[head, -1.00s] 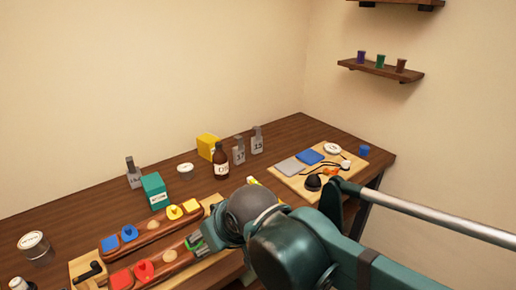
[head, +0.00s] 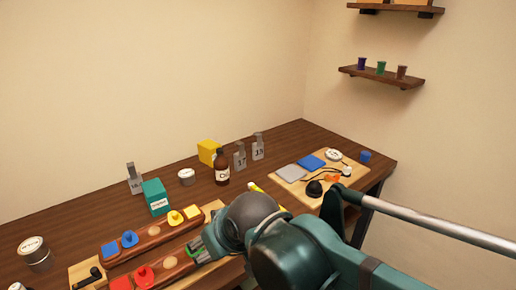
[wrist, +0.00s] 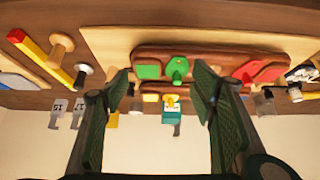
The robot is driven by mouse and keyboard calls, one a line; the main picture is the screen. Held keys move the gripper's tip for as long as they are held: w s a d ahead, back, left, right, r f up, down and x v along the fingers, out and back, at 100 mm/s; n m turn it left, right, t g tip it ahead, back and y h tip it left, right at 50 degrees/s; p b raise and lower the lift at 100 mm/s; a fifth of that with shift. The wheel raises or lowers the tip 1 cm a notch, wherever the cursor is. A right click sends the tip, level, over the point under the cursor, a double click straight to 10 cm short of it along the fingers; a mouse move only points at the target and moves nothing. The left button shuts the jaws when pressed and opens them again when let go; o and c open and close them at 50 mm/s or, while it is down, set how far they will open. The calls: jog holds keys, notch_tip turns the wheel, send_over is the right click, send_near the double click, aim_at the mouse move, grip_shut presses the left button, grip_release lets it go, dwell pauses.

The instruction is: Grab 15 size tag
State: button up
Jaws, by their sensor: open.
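Two grey size tags stand upright side by side near the back of the bench. The right one (head: 258,149) seems to read 15, and it shows upside down at the left of the wrist view (wrist: 58,108). Beside it is a tag (head: 240,159) that seems to read 17, also in the wrist view (wrist: 79,110). A third grey tag (head: 135,181) stands left, by the teal box; its number is too small to tell. My gripper (head: 197,249) is over the wooden holders at the front, left of the 15 tag and well apart from it. Its fingers (wrist: 162,80) are spread and empty.
A brown bottle (head: 222,168) and yellow box (head: 208,151) stand just left of the paired tags. The teal box (head: 156,197) and a small jar (head: 186,176) are farther left. A cluttered board (head: 285,195) lies right.

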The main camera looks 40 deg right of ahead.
jog(key=c, duration=0.8)
jog(key=shift+o, duration=0.2)
jog(key=shift+r, duration=0.1)
